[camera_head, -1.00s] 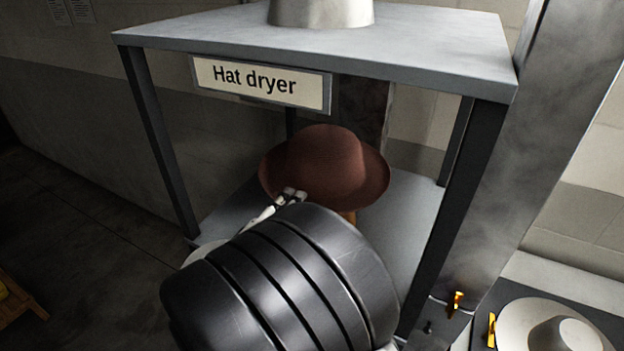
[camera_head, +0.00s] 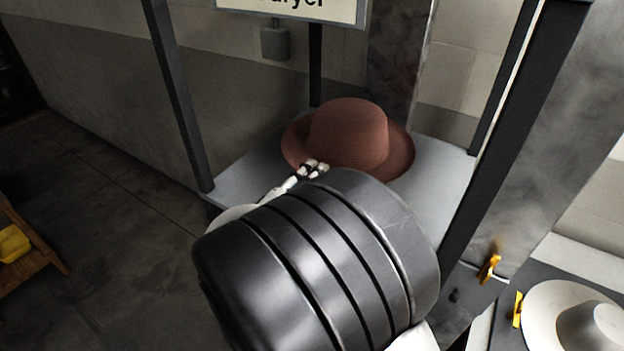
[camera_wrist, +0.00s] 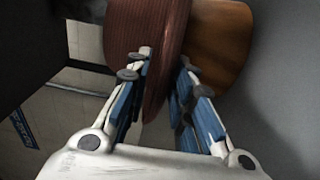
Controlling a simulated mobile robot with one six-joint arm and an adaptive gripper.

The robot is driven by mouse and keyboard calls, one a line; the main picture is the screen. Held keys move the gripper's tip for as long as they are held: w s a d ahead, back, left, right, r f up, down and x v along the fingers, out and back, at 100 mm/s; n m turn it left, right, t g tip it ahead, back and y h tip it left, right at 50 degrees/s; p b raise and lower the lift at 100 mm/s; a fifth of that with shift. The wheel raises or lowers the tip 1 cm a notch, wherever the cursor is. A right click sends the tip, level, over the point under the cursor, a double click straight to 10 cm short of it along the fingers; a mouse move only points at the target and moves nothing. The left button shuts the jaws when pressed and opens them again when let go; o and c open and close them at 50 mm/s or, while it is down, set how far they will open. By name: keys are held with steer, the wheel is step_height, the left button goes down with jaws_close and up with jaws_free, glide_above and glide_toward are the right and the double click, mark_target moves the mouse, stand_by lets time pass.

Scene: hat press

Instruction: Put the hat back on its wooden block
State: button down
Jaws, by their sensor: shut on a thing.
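The reddish-brown felt hat (camera_head: 352,130) is inside the dryer frame, crown up and roughly level. My gripper (camera_head: 315,168) is shut on the near left part of its brim. In the wrist view the hat brim (camera_wrist: 168,60) passes between the fingers of my gripper (camera_wrist: 166,72). The wooden block (camera_wrist: 222,45) shows in the wrist view on the underside of the brim, close to it. The hat and my arm hide the block in the head view. I cannot tell whether the hat rests on it.
The grey dryer shelf (camera_head: 440,185) surrounds the hat, with dark posts (camera_head: 178,95) at its corners and a sign (camera_head: 300,8) above. A pale hat (camera_head: 570,315) lies at lower right, near yellow handles (camera_head: 489,268). A wooden stand (camera_head: 30,250) is at far left.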

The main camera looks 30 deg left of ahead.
steer(key=shift+f+b, duration=0.7)
steer(key=shift+f, duration=2.55)
steer(key=c, duration=1.3)
jaws_free()
